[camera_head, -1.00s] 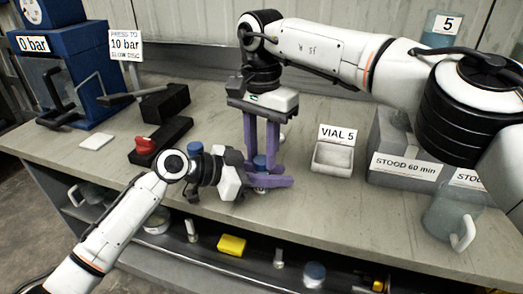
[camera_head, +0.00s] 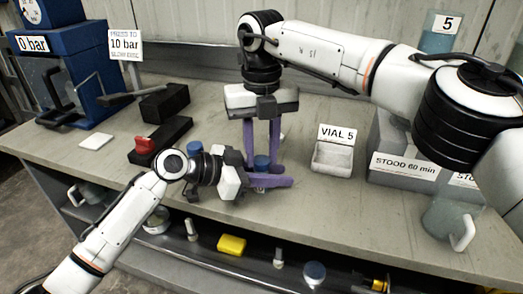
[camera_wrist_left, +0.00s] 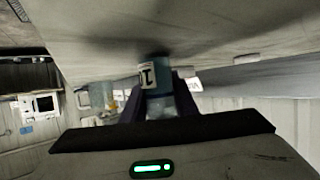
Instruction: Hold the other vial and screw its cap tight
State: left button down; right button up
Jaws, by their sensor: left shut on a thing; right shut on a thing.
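A vial with a blue cap (camera_head: 262,162) is upright just above or on the front of the bench. My left gripper (camera_head: 266,182) reaches in from the left and is shut on the vial's body, which its purple fingers mostly hide. In the left wrist view the vial (camera_wrist_left: 155,76) sits between the dark fingers, with a marked label on it. My right gripper (camera_head: 262,155) points straight down from above, its purple fingers shut on the cap. Another blue top (camera_head: 195,148) shows behind my left wrist, mostly hidden.
A tray labelled VIAL 5 (camera_head: 331,157) stands to the right, beside a grey block labelled STOOD 60 min (camera_head: 404,170). A black fixture with a red knob (camera_head: 146,146) and a blue press (camera_head: 70,70) stand to the left. The shelf below holds a yellow box (camera_head: 231,244).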

jog(key=m, duration=1.4)
jog(key=o, duration=1.2)
jog(key=shift+o, duration=0.2)
notch_tip(320, 180, up, 7)
jog(key=shift+r, duration=0.2)
